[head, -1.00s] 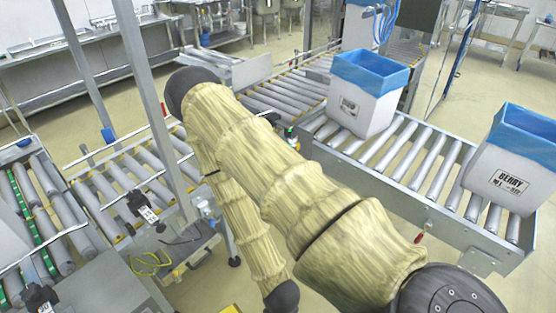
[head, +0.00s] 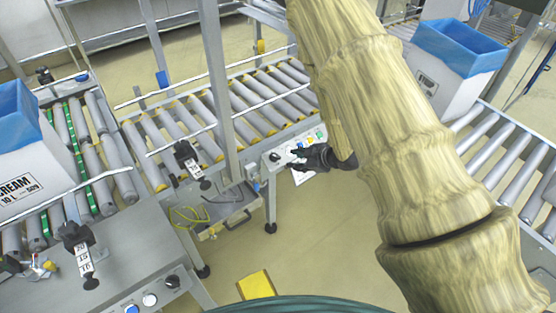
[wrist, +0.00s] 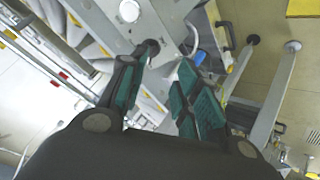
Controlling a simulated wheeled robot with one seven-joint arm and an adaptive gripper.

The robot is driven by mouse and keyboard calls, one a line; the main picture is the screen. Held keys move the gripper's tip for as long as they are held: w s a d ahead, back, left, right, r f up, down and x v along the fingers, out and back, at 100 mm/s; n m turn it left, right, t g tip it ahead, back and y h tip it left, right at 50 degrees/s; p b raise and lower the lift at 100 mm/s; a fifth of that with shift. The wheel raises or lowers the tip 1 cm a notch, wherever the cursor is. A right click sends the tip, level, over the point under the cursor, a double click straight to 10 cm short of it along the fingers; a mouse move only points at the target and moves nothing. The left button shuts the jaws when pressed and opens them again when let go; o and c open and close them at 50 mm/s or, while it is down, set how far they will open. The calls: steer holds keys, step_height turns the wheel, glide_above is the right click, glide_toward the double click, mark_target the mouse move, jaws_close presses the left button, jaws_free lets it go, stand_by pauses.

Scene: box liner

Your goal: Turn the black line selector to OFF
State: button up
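A small control panel (head: 264,165) sits on the end of the middle conveyor in the head view, with a black knob (head: 274,157) at its left end and lit buttons to the right. My gripper (head: 296,154) is at this panel, pointing left toward the knob. In the wrist view, my gripper (wrist: 160,66) has its two fingers apart, with a dark knob (wrist: 152,46) near the left fingertip; contact cannot be told. Another black selector knob (head: 171,282) is on the nearer panel at the bottom. Knob markings are too small to read.
A white box with blue liner (head: 15,150) stands on the left conveyor; another (head: 452,70) stands at upper right. A metal post (head: 217,80) rises left of my arm. A yellow mat (head: 256,284) lies on open floor.

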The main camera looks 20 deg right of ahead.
mark_target(277, 156)
steer(key=shift+n, duration=0.5)
steer(key=x, duration=0.3)
steer(key=w+r+x, duration=0.1)
steer(key=x, duration=0.6)
steer(key=shift+w+a+r, duration=0.1)
steer(key=shift+w+r, duration=0.05)
steer(key=shift+w, duration=0.2)
jaws_close()
